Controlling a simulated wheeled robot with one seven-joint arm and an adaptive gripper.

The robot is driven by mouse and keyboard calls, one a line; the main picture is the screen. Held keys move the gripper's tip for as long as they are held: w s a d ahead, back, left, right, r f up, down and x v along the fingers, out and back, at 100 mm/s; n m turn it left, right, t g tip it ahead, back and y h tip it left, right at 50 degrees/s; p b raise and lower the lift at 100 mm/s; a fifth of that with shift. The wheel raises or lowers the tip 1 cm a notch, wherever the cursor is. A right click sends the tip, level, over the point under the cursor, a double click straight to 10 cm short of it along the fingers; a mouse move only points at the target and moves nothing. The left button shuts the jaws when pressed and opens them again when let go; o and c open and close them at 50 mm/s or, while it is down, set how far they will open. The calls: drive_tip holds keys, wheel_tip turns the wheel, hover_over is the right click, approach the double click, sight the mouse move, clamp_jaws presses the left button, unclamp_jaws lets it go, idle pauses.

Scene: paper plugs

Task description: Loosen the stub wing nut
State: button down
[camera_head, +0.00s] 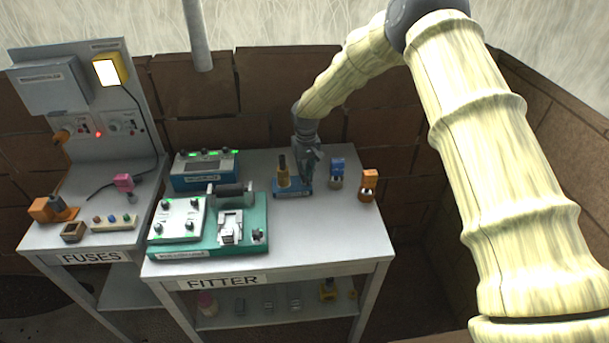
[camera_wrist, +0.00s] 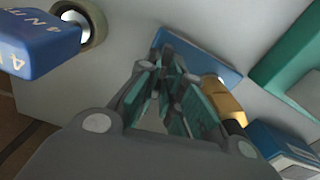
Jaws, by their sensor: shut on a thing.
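My gripper (camera_head: 307,188) points down at the right end of a small blue base (camera_head: 290,194) on the FITTER table. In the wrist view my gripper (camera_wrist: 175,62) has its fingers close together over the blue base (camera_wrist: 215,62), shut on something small. I take this to be the stub wing nut, but the fingers hide it. A yellow post (camera_head: 283,178) with a dark top stands on the base, just left of my gripper. The post also shows in the wrist view (camera_wrist: 220,98), right of the fingers and apart from them.
A blue plug (camera_head: 337,167) and an orange plug (camera_head: 369,182) stand to the right. The blue plug looms in the wrist view (camera_wrist: 40,42). A teal fixture (camera_head: 258,212) and a blue box (camera_head: 205,172) stand left. The front right table top (camera_head: 330,232) is clear.

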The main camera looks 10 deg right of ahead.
drive_tip(key=n, duration=0.6)
drive_tip(key=shift+n, duration=0.4)
drive_tip(key=c, duration=1.6)
unclamp_jaws()
drive_tip(key=shift+c, duration=0.2)
drive_tip(key=shift+r+p, duration=0.1)
drive_tip(key=shift+p, duration=0.2)
drive_tip(key=shift+r+p, duration=0.8)
drive_tip(key=shift+r, duration=1.1)
drive_tip(key=shift+r, duration=0.1)
drive_tip(key=shift+r+p, duration=0.95)
drive_tip(key=shift+r, duration=0.95)
